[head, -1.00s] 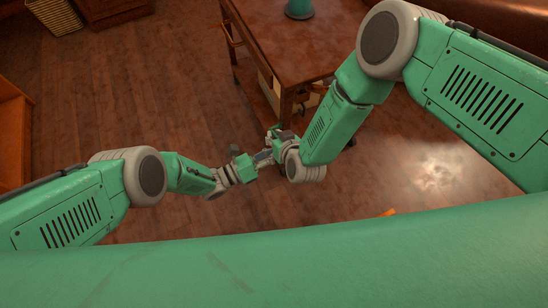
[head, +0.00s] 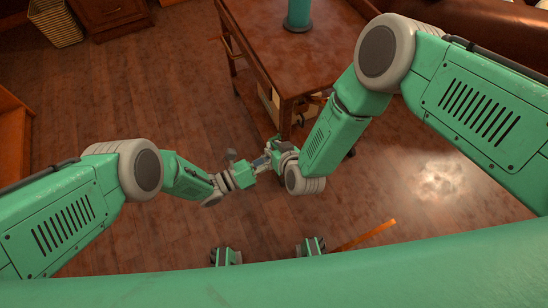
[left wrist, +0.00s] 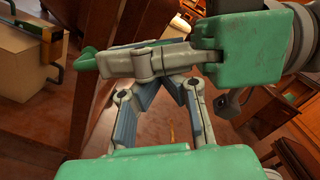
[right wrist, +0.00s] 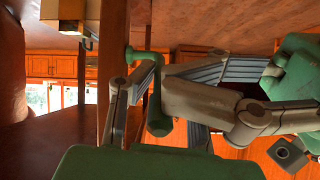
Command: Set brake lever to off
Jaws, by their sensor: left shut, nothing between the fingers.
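A green lever-like piece (right wrist: 157,108) with a round knob stands in front of a wooden table leg in the right wrist view; I take it for the brake lever. A small green part of it shows by the table corner in the head view (head: 275,142). Which position it is set to is unclear. My left gripper (head: 258,165) is shut and empty; its blue-grey fingers converge in the left wrist view (left wrist: 162,82). My right gripper (head: 272,155) is beside it, close to the lever. Its fingertips are partly hidden, so touch and opening are unclear.
A wooden table (head: 285,55) carries a teal cylinder (head: 299,14). A pale box (left wrist: 22,60) shows beneath it. A striped basket (head: 58,22) stands far left. An orange bar (head: 365,235) lies low right. The wooden floor at left is clear.

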